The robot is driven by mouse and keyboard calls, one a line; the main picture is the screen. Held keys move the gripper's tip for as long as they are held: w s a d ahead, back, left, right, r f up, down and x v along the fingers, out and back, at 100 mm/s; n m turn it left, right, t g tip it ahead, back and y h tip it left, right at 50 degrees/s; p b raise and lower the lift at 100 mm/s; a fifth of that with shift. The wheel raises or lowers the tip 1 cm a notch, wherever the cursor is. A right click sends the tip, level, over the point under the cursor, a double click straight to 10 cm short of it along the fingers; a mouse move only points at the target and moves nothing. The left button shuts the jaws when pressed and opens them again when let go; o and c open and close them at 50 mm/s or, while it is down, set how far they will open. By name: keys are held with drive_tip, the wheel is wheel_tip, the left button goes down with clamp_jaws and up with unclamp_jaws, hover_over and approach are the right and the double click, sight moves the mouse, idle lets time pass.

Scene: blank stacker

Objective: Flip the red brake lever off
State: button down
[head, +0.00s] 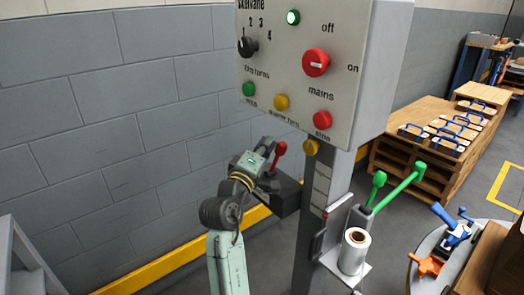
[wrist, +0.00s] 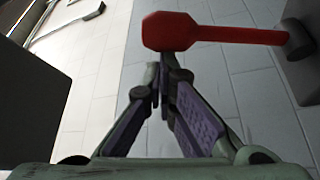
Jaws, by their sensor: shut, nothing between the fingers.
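The red brake lever (head: 279,152) sticks up from a dark box (head: 287,196) on the post, below the control panel. In the wrist view the red lever (wrist: 215,33) lies across the top, its wide grip end at the left and its thin end at a dark pivot on the right. My gripper (wrist: 165,72) is shut and empty, with its fingertips just below the lever's grip end. I cannot tell whether they touch it. In the head view my gripper (head: 268,150) is beside the lever and partly hidden by my own wrist.
The control panel (head: 300,60) with knobs and buttons hangs above on a grey post (head: 315,215). Two green levers (head: 390,190) and a white roll (head: 354,250) are right of the post. A block wall with a yellow rail (head: 165,265) stands behind. Wooden crates (head: 400,120) stand at right.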

drive_tip(key=shift+s+d+f+m+b, duration=0.1)
drive_tip(key=shift+s+d+m+b, duration=0.15)
drive_tip(key=shift+m+b, duration=0.1)
idle(0.3)
